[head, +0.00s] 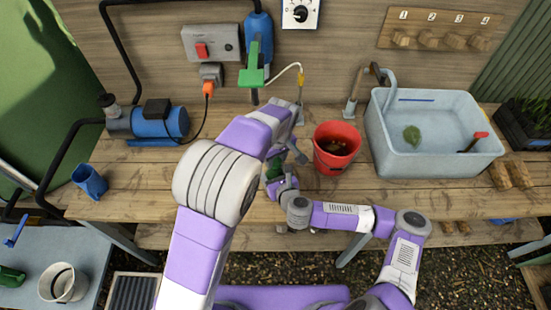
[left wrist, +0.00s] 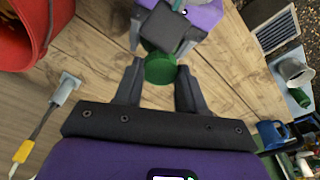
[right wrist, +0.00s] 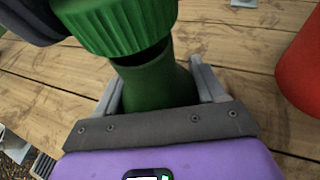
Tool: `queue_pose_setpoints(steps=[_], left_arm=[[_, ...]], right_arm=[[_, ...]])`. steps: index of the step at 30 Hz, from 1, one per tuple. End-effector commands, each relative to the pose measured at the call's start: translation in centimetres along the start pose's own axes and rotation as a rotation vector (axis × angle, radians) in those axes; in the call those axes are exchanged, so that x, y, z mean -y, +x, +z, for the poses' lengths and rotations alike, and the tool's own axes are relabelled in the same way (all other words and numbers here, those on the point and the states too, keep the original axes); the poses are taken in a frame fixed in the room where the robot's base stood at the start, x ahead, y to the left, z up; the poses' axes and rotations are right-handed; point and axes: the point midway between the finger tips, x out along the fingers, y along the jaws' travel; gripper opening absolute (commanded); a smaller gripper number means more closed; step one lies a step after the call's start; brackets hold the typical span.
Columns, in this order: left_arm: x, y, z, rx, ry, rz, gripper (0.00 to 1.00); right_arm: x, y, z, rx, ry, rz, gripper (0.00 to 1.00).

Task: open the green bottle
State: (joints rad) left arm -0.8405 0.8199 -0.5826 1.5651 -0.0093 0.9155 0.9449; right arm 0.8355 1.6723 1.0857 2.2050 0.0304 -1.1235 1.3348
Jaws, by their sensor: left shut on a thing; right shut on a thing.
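The green bottle (head: 274,170) is held above the front of the wooden bench, mostly hidden by my arms in the head view. My right gripper (right wrist: 155,78) is shut around the bottle's body (right wrist: 158,90) in the right wrist view. The ribbed green cap (right wrist: 115,22) is at the bottle's top, with a dark gap showing between them on the right side; I cannot tell whether they still touch. My left gripper (left wrist: 160,68) is shut on the cap (left wrist: 160,70), which sits between its fingertips. In the head view my left gripper (head: 286,152) is just above my right gripper (head: 277,182).
A red bucket (head: 318,150) stands close to the right of the grippers. A grey basin (head: 435,168) of water is farther right. A blue pump (head: 158,122) and a blue mug (head: 90,181) are at the left. Bench boards between mug and grippers are clear.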

Motion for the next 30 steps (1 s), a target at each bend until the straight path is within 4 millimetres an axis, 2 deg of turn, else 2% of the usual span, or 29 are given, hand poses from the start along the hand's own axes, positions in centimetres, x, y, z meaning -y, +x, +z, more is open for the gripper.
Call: queue_pose_setpoints(steps=[8,18,26,27,30], left_arm=[[0.0,-0.1,0.0,-0.001,0.000,0.001,0.03],[-0.1,-3.8,-0.5,-0.002,0.001,0.003,0.03],[0.0,-4.0,-0.5,0.000,0.001,0.000,0.03],[0.0,-4.0,-0.5,0.000,0.001,0.000,0.03],[0.0,-4.0,-0.5,0.000,0.001,0.000,0.03]], right_arm=[[0.0,0.0,0.0,0.000,0.000,0.000,0.00],[0.0,0.0,0.0,0.000,0.000,0.000,0.00],[0.0,0.0,0.0,0.000,0.000,0.000,0.00],[0.0,0.0,0.0,0.000,0.000,0.000,0.72],[0.0,0.0,0.0,0.000,0.000,0.000,0.88]])
